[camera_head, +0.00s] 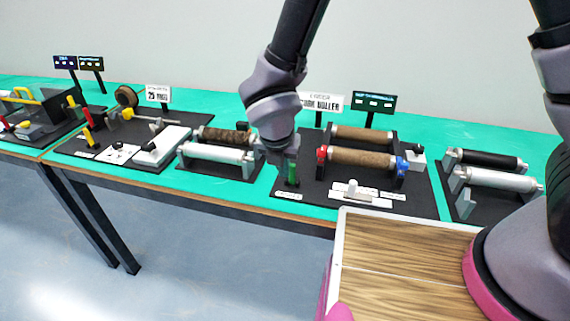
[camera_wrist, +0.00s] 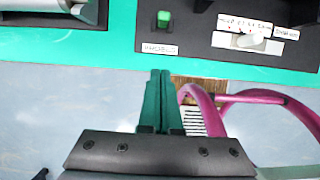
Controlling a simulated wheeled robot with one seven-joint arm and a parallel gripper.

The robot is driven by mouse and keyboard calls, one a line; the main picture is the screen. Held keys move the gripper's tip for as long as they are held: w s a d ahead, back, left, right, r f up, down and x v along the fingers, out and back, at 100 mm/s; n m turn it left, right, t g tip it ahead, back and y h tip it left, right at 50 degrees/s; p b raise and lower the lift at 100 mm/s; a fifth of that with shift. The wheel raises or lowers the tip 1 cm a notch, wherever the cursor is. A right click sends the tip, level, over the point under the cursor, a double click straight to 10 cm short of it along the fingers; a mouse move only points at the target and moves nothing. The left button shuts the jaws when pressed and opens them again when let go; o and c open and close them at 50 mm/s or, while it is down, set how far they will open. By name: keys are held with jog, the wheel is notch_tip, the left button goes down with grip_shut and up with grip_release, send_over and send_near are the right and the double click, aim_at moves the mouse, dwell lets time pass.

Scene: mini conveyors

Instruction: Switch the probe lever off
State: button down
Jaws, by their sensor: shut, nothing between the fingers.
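A small lever with a bright green top (camera_wrist: 163,18) stands on a black base plate in the wrist view, with an unreadable white label in front of it. In the head view the green lever (camera_head: 293,175) is partly hidden by my gripper. A white knob (camera_wrist: 246,41) on a white labelled panel is to its right, also in the head view (camera_head: 352,187). I cannot read which control is the probe lever. My gripper (camera_wrist: 160,72) is shut and empty, its teal fingertips appearing just below the green lever in the wrist view, apart from it.
A brown roller (camera_head: 362,160) with red and blue end knobs lies right of the green lever. A silver roller unit (camera_head: 215,154) stands left, and another (camera_head: 500,180) stands right. The green table's front edge (camera_wrist: 125,62) crosses the wrist view. Open floor lies in front.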

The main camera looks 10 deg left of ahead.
aim_at(292, 174)
jog(key=x, duration=0.7)
jog(key=shift+w+f, duration=0.1)
jog(key=shift+w, duration=0.05)
jog(key=w, duration=0.2)
jog(key=shift+w+d+r, duration=0.1)
jog(key=shift+w+r, duration=0.25)
jog(key=shift+w, duration=0.5)
